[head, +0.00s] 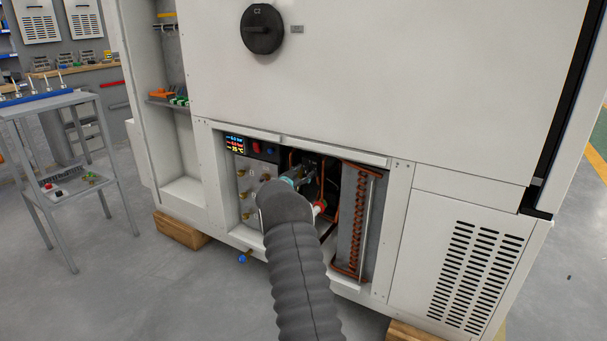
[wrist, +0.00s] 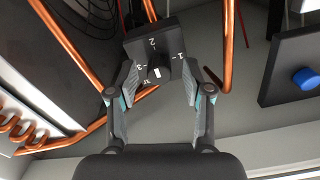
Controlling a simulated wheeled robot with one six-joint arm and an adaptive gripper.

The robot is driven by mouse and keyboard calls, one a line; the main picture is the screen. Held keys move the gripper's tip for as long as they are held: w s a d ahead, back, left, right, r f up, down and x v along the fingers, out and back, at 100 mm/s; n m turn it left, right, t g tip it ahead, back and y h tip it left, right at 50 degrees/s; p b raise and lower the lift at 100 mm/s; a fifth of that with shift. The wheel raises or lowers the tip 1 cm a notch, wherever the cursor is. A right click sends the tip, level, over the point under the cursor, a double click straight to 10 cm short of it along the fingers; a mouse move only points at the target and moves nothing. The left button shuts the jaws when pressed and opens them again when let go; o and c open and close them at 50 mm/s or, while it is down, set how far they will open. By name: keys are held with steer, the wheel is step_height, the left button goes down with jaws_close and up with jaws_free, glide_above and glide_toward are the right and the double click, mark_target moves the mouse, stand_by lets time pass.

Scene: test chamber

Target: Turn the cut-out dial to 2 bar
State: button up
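The cut-out dial (wrist: 152,44) is a dark block in the wrist view with white marks 1, 2 and 3 on its face and a black knob (wrist: 158,73) bearing a white pointer bar. The 2 is at the top, the 3 at the left and the 1 at the right. Which mark the pointer faces I cannot tell for sure. My gripper (wrist: 160,72) is open, its two fingers spread on either side of the knob, with gaps visible between. In the head view my gripper (head: 297,177) is mostly hidden behind my grey sleeve, inside the cabinet opening, and the dial is hidden.
Copper pipes (wrist: 228,45) run close beside the dial. A blue knob on a dark panel (wrist: 283,65) is at the right. In the head view, a coil (head: 357,220), a small display (head: 235,144) and a red-handled valve (head: 319,207) crowd the opening of the white cabinet (head: 380,90).

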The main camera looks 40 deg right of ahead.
steer(key=v, duration=1.2)
stand_by(0.4)
